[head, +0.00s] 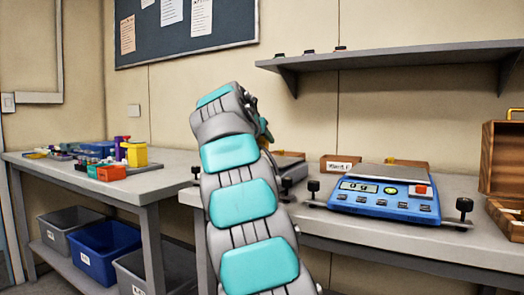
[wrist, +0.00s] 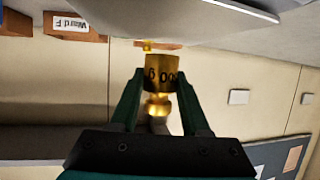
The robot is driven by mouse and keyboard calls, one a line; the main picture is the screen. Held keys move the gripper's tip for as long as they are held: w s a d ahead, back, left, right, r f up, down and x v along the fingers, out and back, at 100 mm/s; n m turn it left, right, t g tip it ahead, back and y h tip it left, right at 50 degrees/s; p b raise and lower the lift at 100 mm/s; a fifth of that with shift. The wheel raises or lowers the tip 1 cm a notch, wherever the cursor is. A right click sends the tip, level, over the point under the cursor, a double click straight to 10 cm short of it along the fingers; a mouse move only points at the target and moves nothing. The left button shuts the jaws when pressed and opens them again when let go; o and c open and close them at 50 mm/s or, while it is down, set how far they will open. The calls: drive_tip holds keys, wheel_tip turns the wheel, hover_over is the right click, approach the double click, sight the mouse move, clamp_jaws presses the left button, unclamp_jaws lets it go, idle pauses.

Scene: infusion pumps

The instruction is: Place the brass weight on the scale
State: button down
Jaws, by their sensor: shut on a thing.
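My gripper (wrist: 160,98) is shut on the brass weight (wrist: 163,72), a shiny gold cylinder with dark markings. The wrist picture is upside down. A second scale (head: 290,168) shows partly behind my arm. A broad grey surface (wrist: 205,22) lies by the weight in the wrist view; I cannot tell whether they touch.
A labelled box (head: 340,162) stands behind the scales, also visible in the wrist view (wrist: 72,24). An open wooden case (head: 503,155) stands at the right. A shelf (head: 390,55) overhangs the bench (head: 345,228). Coloured items lie on the left bench (head: 150,180), with bins below.

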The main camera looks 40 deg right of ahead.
drive_tip(key=shift+f+b, duration=0.3)
drive_tip(key=shift+f, duration=1.35)
drive_tip(key=shift+c, duration=1.9)
unclamp_jaws()
drive_tip(key=shift+f, duration=0.1)
drive_tip(key=v, duration=1.2)
